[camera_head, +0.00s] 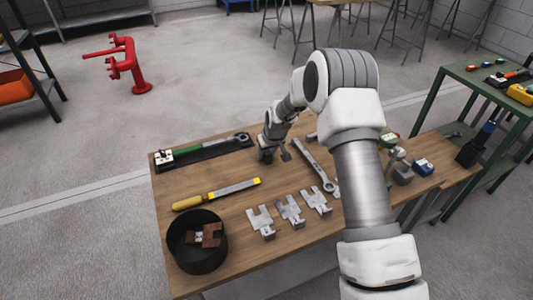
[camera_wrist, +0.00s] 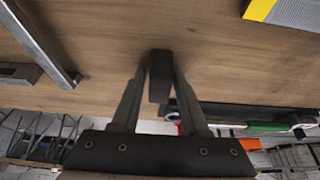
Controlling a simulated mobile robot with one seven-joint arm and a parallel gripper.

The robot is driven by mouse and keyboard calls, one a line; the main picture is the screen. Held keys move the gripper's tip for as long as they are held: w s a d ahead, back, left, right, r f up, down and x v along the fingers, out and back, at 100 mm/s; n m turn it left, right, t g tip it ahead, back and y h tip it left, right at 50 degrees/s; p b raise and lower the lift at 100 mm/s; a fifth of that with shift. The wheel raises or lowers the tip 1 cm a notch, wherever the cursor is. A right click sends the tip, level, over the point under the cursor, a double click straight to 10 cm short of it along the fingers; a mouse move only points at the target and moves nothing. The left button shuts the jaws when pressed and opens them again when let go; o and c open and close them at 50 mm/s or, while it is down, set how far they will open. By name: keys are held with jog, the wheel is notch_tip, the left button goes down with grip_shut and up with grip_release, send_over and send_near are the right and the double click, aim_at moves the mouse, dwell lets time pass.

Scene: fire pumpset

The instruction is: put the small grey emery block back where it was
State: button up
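My gripper (camera_head: 270,155) is low over the back middle of the wooden workbench (camera_head: 225,215), between the green-handled wrench and the long steel spanner. In the wrist view, my gripper (camera_wrist: 160,78) has its two fingers closed in on a small dark grey block (camera_wrist: 160,80), which looks like the emery block. The block is upright between the fingertips, with the bench top behind it. I cannot tell whether it touches the bench. In the head view the block cannot be clearly made out from the gripper.
The green-handled wrench (camera_head: 195,149) lies in a black tray at left. The spanner (camera_head: 316,166) is right of my gripper. A yellow-handled file (camera_head: 215,193), several slotted metal plates (camera_head: 290,210) and a black bowl (camera_head: 178,250) are nearer. Bare wood lies between file and gripper.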

jog(key=shift+o, duration=0.9)
